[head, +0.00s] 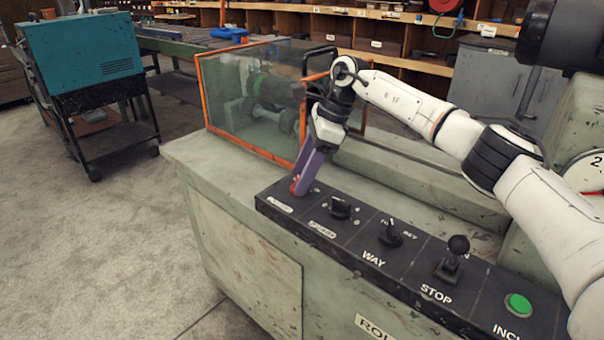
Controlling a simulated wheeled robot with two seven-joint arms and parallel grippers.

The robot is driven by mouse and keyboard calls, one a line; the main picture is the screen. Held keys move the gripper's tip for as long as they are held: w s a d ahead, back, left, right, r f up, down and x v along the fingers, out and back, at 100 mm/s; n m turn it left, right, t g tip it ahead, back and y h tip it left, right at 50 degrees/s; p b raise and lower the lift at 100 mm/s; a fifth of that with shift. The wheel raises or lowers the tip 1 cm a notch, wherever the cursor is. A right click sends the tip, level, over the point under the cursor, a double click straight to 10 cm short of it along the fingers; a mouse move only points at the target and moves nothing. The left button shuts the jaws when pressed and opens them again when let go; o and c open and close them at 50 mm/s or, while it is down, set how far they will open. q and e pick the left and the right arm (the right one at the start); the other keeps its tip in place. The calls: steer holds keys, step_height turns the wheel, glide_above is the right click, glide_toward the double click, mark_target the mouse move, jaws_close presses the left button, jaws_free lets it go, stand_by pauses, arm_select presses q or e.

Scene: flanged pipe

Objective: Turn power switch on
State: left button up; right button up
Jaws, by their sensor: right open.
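The power switch (294,187) is a small red part at the left end of the black control panel (420,262). My right gripper (303,182) reaches down to it with its purple fingers. The fingertips are at the red switch and cover part of it. I cannot tell whether they touch it or which way the switch is set. The label (279,206) below it is too small to read. My right arm comes in from the right above the panel. My left gripper is not in view.
Along the panel to the right are a black knob (340,207), a black lever marked WAY (391,235), a ball-topped lever marked STOP (453,258) and a green button (517,305). An orange-framed clear guard (240,105) stands behind the switch.

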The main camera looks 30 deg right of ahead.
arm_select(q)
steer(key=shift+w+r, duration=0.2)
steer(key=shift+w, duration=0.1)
arm_select(e)
steer(key=shift+f, duration=0.15)
steer(key=c, duration=1.1)
